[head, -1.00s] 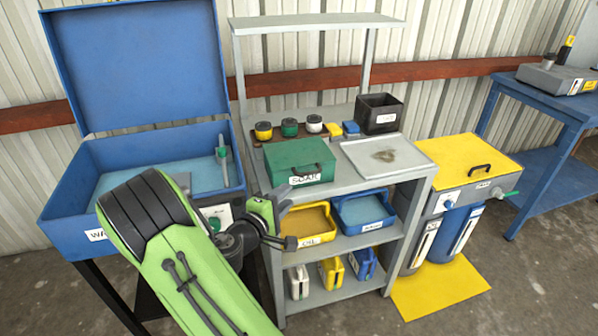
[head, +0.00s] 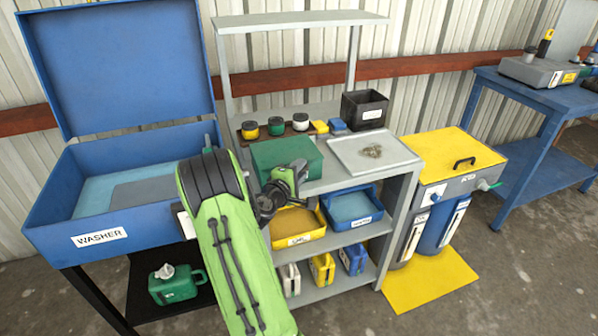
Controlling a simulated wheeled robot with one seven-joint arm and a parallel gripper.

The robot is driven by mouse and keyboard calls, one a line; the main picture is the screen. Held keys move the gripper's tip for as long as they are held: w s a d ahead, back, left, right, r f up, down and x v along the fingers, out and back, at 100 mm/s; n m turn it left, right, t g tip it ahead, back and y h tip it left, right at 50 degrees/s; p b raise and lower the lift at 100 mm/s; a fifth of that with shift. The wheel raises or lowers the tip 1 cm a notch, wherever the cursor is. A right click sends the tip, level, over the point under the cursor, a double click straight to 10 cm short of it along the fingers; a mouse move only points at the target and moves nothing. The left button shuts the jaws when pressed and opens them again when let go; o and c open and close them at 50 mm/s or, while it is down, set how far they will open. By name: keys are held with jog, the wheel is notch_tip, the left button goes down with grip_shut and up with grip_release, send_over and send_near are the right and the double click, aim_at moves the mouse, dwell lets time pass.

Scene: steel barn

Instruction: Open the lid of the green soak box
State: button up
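The green soak box (head: 282,156) stands on the top of the grey shelf unit, left of a light tray. Its lid appears shut. Its front face, where the label and handle showed earlier, is now mostly hidden behind my gripper and wrist. My gripper (head: 300,174) is just in front of the box's front right part in the picture. Whether it touches the box cannot be told. Its fingers are small and overlap the box, so their opening is unclear.
A grey tray (head: 371,150) with small bits and a black bin (head: 364,109) are right of the box. Several small pots sit behind it on a dark strip (head: 262,136). The blue washer (head: 145,235) with raised lid stands left. Yellow (head: 304,237) and blue (head: 352,225) bins are below.

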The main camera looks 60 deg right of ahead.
grip_shut()
